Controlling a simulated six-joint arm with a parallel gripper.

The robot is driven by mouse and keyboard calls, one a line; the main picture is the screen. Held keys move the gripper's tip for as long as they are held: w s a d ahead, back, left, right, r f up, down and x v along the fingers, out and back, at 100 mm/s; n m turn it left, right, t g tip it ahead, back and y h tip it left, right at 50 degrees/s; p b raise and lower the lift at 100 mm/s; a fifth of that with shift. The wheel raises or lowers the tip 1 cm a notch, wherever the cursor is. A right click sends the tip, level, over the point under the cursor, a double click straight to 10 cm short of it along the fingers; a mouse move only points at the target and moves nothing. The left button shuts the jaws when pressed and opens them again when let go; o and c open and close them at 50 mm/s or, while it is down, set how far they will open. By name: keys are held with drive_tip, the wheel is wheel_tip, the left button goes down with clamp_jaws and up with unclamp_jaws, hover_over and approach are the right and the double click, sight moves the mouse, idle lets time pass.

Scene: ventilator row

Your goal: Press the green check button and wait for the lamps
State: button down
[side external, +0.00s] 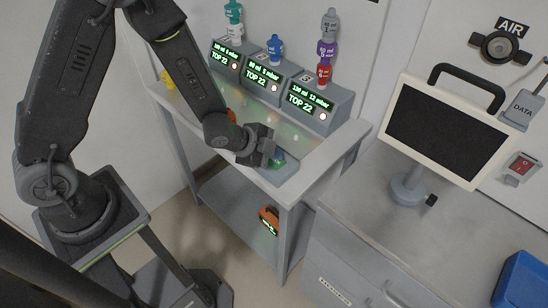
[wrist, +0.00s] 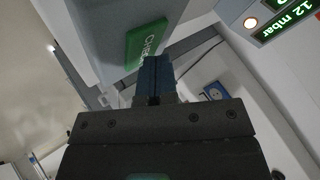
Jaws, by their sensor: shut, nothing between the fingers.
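The green check button (wrist: 147,43), with white lettering, shows just beyond my fingertips in the wrist view. In the side view it is a green patch (side external: 279,163) on a grey box (side external: 284,175) at the bench's front, mostly hidden by my gripper (side external: 270,157). My gripper (wrist: 154,66) is shut and empty, its dark fingertips at the button's lower edge in the wrist view. I cannot tell whether they touch it. Three ventilator units carry round lamps, left (side external: 235,66), middle (side external: 274,88) and right (side external: 324,116), all pale and lit. Their green displays read TOP 22.
Coloured bottles stand on the units, including a blue one (side external: 275,48) and a red one (side external: 324,74). A monitor (side external: 446,132) stands on the right counter (side external: 460,235). An orange device (side external: 269,219) sits on the lower shelf. A blue bin (side external: 522,280) is at the lower right.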

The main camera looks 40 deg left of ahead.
sight(274, 161)
drive_tip(key=shift+r, duration=0.75)
drive_tip(key=shift+r, duration=2.55)
